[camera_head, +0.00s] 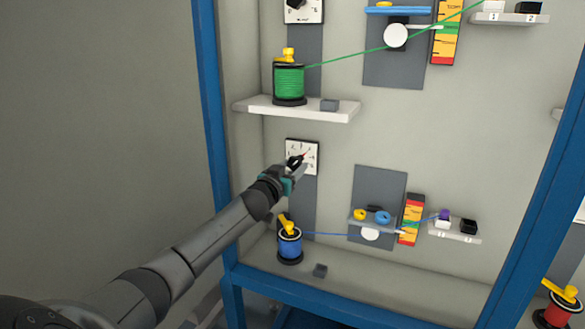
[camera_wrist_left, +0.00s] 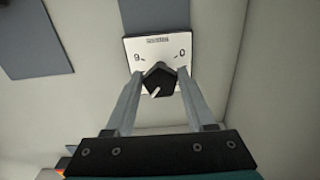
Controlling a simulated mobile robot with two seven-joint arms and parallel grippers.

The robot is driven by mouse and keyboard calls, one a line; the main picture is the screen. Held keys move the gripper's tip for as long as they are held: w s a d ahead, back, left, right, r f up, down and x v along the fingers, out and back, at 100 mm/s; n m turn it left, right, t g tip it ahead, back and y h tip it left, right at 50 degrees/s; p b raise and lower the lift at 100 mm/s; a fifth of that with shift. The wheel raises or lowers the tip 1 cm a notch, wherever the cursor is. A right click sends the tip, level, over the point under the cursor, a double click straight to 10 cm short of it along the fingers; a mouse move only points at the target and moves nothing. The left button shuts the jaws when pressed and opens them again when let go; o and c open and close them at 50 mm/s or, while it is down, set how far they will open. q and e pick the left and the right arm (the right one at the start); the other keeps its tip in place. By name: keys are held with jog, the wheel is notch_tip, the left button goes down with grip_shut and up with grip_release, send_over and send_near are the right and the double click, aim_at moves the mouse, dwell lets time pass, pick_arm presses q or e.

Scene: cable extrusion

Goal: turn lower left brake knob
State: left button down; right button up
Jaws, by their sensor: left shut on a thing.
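The lower left brake knob (camera_wrist_left: 158,80) is a black knob with a white pointer mark, on a white dial plate (camera_wrist_left: 158,50) with numbers. In the left wrist view the fingers of my left gripper (camera_wrist_left: 157,84) stand on both sides of the knob and are shut on it. In the head view the dial plate (camera_head: 302,151) is on the back panel above the blue spool (camera_head: 289,243). My left gripper (camera_head: 297,163) covers much of the knob there. My right gripper is not in view.
A white shelf (camera_head: 300,108) with a green spool (camera_head: 289,81) is above the dial. A blue wire runs right to a grey plate (camera_head: 380,187) and a coloured scale (camera_head: 411,220). Blue frame posts (camera_head: 213,130) edge the cabinet.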

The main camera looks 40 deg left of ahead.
pick_arm(q)
jog(key=shift+m, duration=0.3)
jog(key=m+p, duration=0.1)
jog(key=m, duration=0.1)
jog(key=shift+m, duration=0.4)
jog(key=shift+a+m+p, duration=0.1)
jog(key=shift+m+p, duration=0.4)
jog(key=shift+m, duration=1.6)
jog(key=shift+c, duration=1.4)
grip_release()
jog(key=shift+s, duration=0.1)
jog(key=p+v, duration=0.2)
jog(key=v, duration=1.3)
